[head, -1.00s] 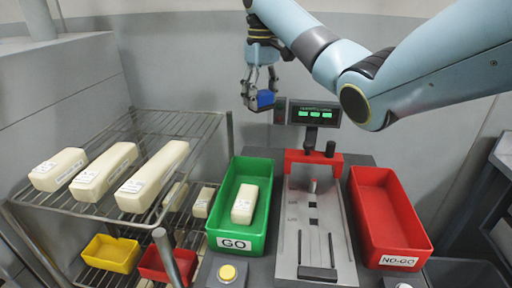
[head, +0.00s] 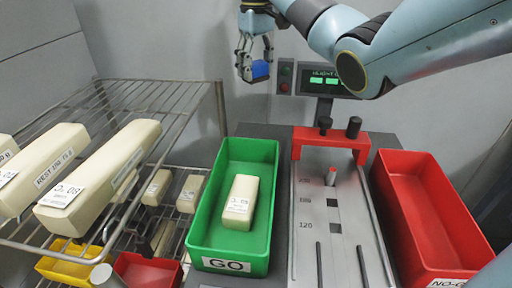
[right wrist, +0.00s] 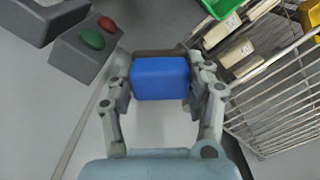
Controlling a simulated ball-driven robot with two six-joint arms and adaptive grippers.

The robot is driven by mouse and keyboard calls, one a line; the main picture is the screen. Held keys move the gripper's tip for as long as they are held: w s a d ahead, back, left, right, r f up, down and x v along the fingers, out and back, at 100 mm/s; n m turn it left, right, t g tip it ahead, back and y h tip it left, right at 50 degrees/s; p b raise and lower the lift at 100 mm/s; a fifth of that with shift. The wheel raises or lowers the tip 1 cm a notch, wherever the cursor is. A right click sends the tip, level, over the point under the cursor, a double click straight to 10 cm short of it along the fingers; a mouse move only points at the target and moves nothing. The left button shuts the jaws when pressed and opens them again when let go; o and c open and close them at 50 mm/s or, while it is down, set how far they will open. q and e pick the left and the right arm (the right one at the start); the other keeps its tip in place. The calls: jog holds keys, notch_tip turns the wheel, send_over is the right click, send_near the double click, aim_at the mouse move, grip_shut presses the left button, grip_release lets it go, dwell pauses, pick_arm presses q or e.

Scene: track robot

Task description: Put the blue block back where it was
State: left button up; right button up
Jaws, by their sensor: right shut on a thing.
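The blue block (head: 260,70) is held in the air between the fingers of my right gripper (head: 254,72), at the top middle of the head view, left of the display. In the right wrist view the blue block (right wrist: 160,78) sits between both fingers of the right gripper (right wrist: 160,90), which are shut on it. Its spot of origin cannot be told from these frames. My left gripper is not in view.
A green GO bin (head: 205,222) holds one cream block (head: 240,202). A gauge (head: 335,215) stands between it and a red NO-GO bin (head: 440,225). A wire rack (head: 165,100) with cream blocks is at left. Yellow (head: 62,262) and red (head: 150,272) bins sit lower.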

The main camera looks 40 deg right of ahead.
notch_tip(320, 180, down, 15)
jog(key=b, duration=0.2)
jog(key=shift+b, duration=0.35)
notch_tip(320, 180, down, 5)
jog(key=shift+r+b, duration=0.1)
jog(key=shift+b, duration=0.3)
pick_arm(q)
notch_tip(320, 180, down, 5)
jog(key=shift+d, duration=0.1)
pick_arm(e)
jog(key=o, duration=1.1)
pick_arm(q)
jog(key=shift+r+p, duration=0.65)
pick_arm(e)
notch_tip(320, 180, up, 12)
